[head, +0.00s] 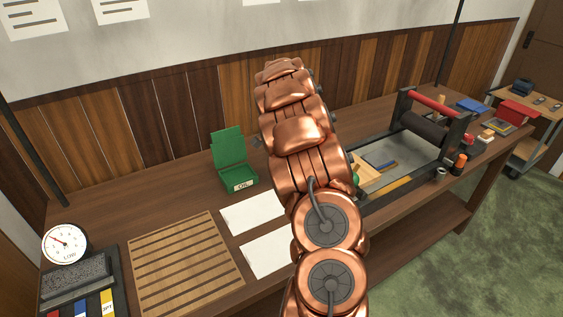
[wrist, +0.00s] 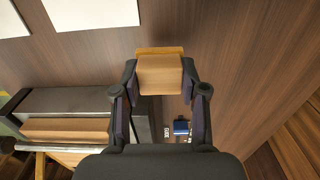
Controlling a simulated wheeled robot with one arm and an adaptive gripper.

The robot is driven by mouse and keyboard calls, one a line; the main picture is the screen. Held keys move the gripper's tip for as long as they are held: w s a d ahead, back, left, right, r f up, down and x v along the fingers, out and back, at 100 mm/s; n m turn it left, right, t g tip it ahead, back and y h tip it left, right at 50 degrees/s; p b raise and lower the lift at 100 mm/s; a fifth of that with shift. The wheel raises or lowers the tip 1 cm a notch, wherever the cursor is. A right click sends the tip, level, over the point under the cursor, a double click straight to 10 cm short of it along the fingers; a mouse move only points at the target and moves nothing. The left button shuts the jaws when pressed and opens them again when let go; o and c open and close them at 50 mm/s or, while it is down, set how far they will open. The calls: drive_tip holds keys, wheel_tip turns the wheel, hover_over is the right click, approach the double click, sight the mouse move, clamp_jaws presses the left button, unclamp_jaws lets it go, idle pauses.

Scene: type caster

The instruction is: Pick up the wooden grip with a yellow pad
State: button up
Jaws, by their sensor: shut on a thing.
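In the wrist view my gripper (wrist: 160,82) is shut on a light wooden block, the wooden grip (wrist: 160,60). Its two dark fingers press on the left and right sides of the block. A thin yellow-brown strip runs along the block's far edge; I cannot clearly tell a yellow pad on it. Dark brown table wood shows behind the block, and the gap between them is hard to judge. In the head view my copper arm hides the gripper and the grip.
A grey metal frame with wood pieces (wrist: 66,127) lies left of my gripper in the wrist view. A small blue thing (wrist: 181,127) is beyond the fingers. In the head view a roller press (head: 425,128), a green box (head: 236,178) and a slatted wooden rack (head: 185,262) stand on the table.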

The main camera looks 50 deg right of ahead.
drive_tip(key=s+a+b, duration=0.1)
drive_tip(key=s+a, duration=0.1)
drive_tip(key=s, duration=0.1)
drive_tip(key=s+a+b, duration=0.1)
drive_tip(key=s+a, duration=0.1)
drive_tip(key=s, duration=0.2)
drive_tip(key=s+a+r+b, duration=0.1)
drive_tip(key=s+a, duration=0.1)
drive_tip(key=s, duration=0.2)
drive_tip(key=shift+s+a+r, duration=0.1)
